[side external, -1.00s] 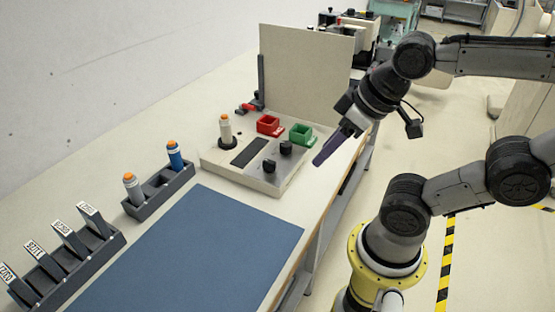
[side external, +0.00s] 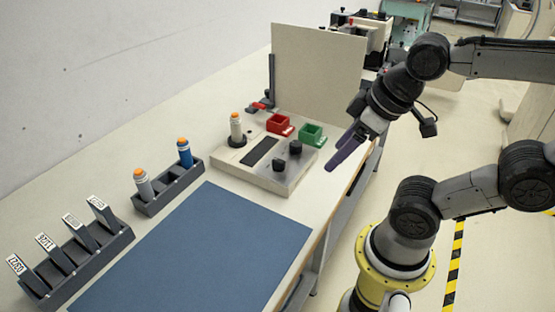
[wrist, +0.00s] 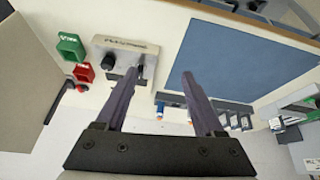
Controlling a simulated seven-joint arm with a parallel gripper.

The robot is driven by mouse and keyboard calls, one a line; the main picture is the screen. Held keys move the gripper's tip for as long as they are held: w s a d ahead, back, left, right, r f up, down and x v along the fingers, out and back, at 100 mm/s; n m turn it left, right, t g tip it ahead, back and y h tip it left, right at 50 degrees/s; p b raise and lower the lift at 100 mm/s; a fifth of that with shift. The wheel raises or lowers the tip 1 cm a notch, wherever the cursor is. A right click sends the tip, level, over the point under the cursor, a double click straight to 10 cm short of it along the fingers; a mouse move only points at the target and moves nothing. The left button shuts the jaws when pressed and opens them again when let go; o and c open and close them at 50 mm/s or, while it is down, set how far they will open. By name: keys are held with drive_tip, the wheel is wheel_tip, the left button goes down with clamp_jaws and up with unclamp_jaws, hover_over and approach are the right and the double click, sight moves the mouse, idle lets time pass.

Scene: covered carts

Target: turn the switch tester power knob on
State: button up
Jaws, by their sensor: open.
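The switch tester (side external: 230,158) is a light box with a grey top on the table, at the middle of the side view. Two black knobs stand on it, one farther back (side external: 295,147) and one nearer the front (side external: 280,165); I cannot tell which is the power knob. The tester (wrist: 101,50) is at the upper left of the wrist view, with a dark knob (wrist: 111,58) showing. My gripper (side external: 336,165) is open and empty, right of the tester and apart from the knobs. In the wrist view its two purple fingers (wrist: 163,72) are spread, the left one overlapping the tester's edge.
A red bin (side external: 279,127) and a green bin (side external: 312,138) stand behind the tester, before an upright panel (side external: 318,70). An orange-tipped cylinder (side external: 236,125) stands on the tester. A blue mat (side external: 195,250), a cylinder rack (side external: 170,192) and a labelled-block rack (side external: 80,262) lie left.

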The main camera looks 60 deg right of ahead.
wheel_tip(320, 180, up, 3)
drive_tip(key=w+d+n+g+h, duration=0.1)
drive_tip(key=d+n, duration=0.1)
drive_tip(key=n, duration=0.4)
drive_tip(key=r+n+g+h, duration=0.2)
drive_tip(key=n+g+h, duration=0.15)
drive_tip(key=n, duration=0.65)
hover_over(279, 160)
drive_tip(key=s+a, duration=0.2)
drive_tip(key=a, duration=0.1)
drive_tip(key=shift+n+g, duration=0.4)
drive_tip(key=shift+g, duration=0.05)
drive_tip(key=f, duration=0.5)
drive_tip(key=w+d+f, duration=0.1)
drive_tip(key=f, duration=0.4)
drive_tip(key=w+d+f, duration=0.1)
drive_tip(key=f, duration=0.4)
drive_tip(key=shift+d+f, duration=0.15)
drive_tip(key=shift+f, duration=0.1)
clamp_jaws()
